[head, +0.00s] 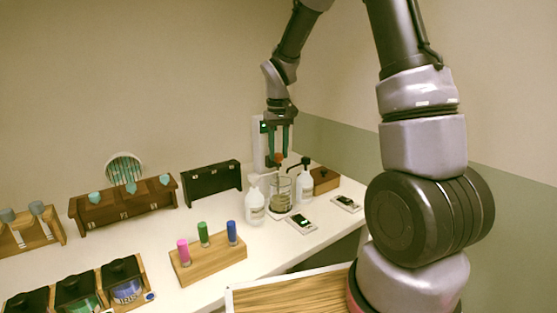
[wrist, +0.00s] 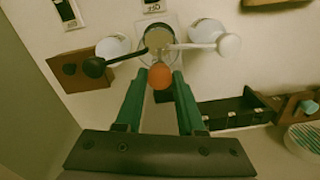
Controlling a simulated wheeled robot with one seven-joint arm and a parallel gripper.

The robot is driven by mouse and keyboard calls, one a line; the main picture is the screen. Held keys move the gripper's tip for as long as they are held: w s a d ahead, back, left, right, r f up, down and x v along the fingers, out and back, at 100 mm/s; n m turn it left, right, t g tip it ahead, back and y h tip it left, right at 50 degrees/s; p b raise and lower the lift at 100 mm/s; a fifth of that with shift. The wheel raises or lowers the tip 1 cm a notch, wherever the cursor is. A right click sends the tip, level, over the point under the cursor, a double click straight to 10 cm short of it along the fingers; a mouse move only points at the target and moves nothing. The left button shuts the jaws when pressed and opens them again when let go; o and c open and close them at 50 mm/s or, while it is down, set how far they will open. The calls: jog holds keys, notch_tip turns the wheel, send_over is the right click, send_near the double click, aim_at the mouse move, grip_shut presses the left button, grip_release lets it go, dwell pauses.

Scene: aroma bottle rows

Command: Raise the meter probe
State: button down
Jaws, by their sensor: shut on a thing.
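The meter probe shows as an orange knob (head: 279,158) at the tips of my gripper (head: 277,153), above a glass beaker (head: 281,193). In the wrist view the orange knob (wrist: 161,77) sits between the two green fingers of my gripper (wrist: 160,80), which is shut on it. The beaker (wrist: 160,42) lies just beyond the knob there, with tan contents. The probe's lower part is hard to make out, so I cannot tell how far it reaches into the beaker. A small meter (head: 301,223) lies flat on the table in front of the beaker.
White pump bottles stand close on the beaker's left (head: 255,206) and right (head: 305,186), their spouts near it. A second flat device (head: 346,203) and a brown box (head: 324,180) are to the right. A wooden rack (head: 208,264) with coloured vials stands front left.

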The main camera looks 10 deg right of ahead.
notch_tip(320, 180, up, 8)
jog(key=shift+f, duration=0.1)
jog(key=c, duration=0.8)
grip_release()
notch_tip(320, 180, up, 11)
jog(key=shift+f, duration=0.1)
jog(key=shift+s, duration=0.1)
jog(key=s+d+r+m+t, duration=0.1)
jog(key=s+d+m+t, duration=0.1)
jog(key=s, duration=0.5)
jog(key=s+d+r+m+t+y, duration=0.1)
jog(key=s+d+m+t, duration=0.1)
jog(key=s, duration=0.6)
jog(key=s+d+r+m+t+y, duration=0.1)
jog(key=s+t, duration=0.2)
jog(key=s, duration=0.4)
jog(key=shift+s+d+m, duration=0.3)
jog(key=shift+d+m, duration=0.1)
